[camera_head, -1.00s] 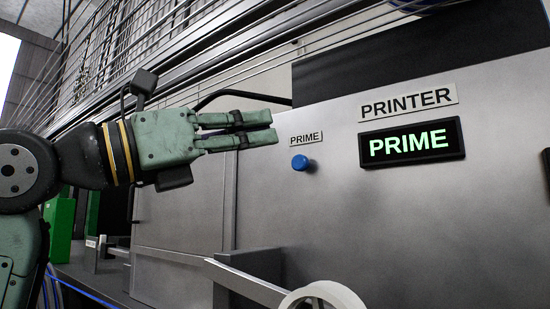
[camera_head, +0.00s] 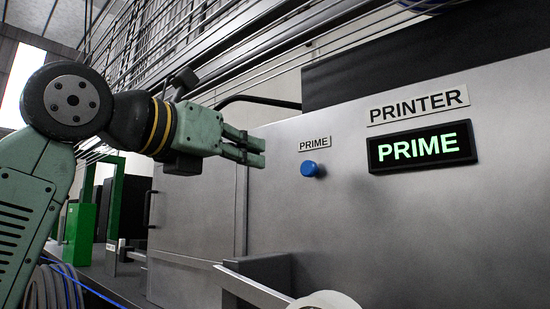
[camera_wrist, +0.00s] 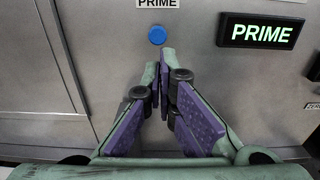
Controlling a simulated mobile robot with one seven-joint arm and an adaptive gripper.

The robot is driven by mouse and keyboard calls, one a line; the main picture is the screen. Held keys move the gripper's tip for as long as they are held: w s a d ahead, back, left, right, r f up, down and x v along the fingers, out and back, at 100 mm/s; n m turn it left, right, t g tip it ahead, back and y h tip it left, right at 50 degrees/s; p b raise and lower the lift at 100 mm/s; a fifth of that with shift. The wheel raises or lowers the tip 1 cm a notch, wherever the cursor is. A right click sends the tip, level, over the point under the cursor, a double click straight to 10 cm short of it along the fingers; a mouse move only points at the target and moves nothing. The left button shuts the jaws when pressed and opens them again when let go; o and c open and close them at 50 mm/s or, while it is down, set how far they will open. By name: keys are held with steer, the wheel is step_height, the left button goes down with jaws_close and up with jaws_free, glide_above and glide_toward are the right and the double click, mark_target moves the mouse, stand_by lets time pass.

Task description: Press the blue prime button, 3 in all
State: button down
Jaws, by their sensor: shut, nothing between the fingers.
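The blue prime button (camera_head: 309,168) sticks out of the grey printer panel (camera_head: 350,220), just below a small PRIME label (camera_head: 314,143). My gripper (camera_head: 262,152) is shut and empty. In the head view its fingertips are left of the button and slightly higher in the picture. In the wrist view the button (camera_wrist: 157,35) shows fully, just beyond the fingertips (camera_wrist: 160,62), with a gap in the picture between them. The lit display (camera_head: 422,147) reads PRIME in green, under a PRINTER label (camera_head: 418,104). I cannot tell how far the tips are from the panel.
A white roll (camera_head: 325,300) and a metal bracket (camera_head: 258,270) stand in front of the panel below the button. A green frame (camera_head: 82,225) is at the left. In the wrist view a ZERO label (camera_wrist: 290,34) shows at the right edge.

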mark_target(310, 167)
steer(key=p+x, duration=0.4)
steer(key=x, duration=0.9)
steer(key=shift+d, duration=0.1)
steer(key=shift+w, duration=0.1)
steer(key=shift+s, duration=0.2)
